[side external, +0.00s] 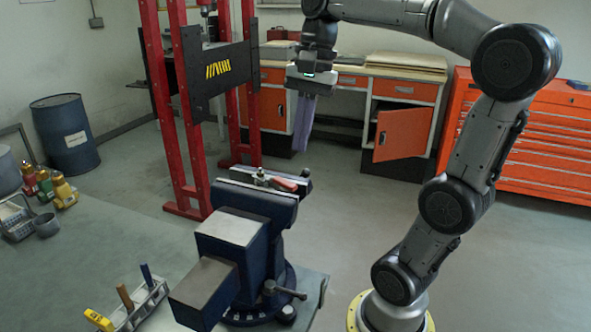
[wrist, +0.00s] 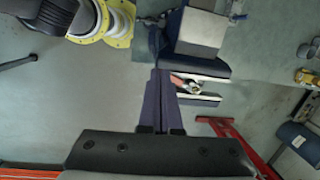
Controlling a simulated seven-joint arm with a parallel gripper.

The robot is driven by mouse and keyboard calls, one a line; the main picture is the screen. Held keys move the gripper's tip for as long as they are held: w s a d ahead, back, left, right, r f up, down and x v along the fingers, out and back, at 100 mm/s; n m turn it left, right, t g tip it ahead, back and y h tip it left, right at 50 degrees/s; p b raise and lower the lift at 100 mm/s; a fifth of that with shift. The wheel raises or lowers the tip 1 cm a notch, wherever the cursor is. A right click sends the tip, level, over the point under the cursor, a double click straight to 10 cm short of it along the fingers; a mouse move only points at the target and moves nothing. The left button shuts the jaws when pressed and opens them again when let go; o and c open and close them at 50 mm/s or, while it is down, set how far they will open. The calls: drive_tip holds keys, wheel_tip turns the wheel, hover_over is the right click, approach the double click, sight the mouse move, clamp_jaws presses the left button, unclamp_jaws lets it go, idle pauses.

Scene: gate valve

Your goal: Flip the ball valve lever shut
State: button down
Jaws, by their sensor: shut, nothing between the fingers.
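The ball valve (side external: 261,177) is a small metal fitting held between the jaws of the blue vise (side external: 255,205). Its red lever (side external: 286,184) lies low, pointing toward the right of the side view. In the wrist view the valve (wrist: 194,87) is a metal piece between the vise jaws, with the red lever (wrist: 178,80) pointing left toward my fingertips. My gripper (side external: 300,148) is shut and empty, its long fingers pointing down. In the side view it appears above and to the right of the valve, apart from it. In the wrist view its fingertips (wrist: 161,72) overlap the vise edge beside the lever.
A red press frame (side external: 168,110) stands behind and left of the vise. A tool rack (side external: 130,310) with several handles sits at the front left. Workbench cabinets (side external: 405,130) and an orange tool chest (side external: 555,150) line the back. The air around the valve looks clear.

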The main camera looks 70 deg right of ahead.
sight(274, 180)
drive_tip(key=w+d+f+m, duration=0.1)
drive_tip(key=d+m, duration=0.4)
drive_tip(key=d, duration=0.7)
drive_tip(key=shift+w+y, duration=0.2)
drive_tip(key=shift+y, duration=0.2)
drive_tip(key=shift+f, duration=0.15)
drive_tip(key=shift+g, duration=0.3)
drive_tip(key=x, duration=0.9)
drive_tip(key=shift+f, duration=0.2)
drive_tip(key=a, duration=0.2)
drive_tip(key=w+a, duration=0.1)
drive_tip(key=a, duration=0.1)
drive_tip(key=shift+w+f, duration=0.2)
drive_tip(key=shift+w, duration=0.05)
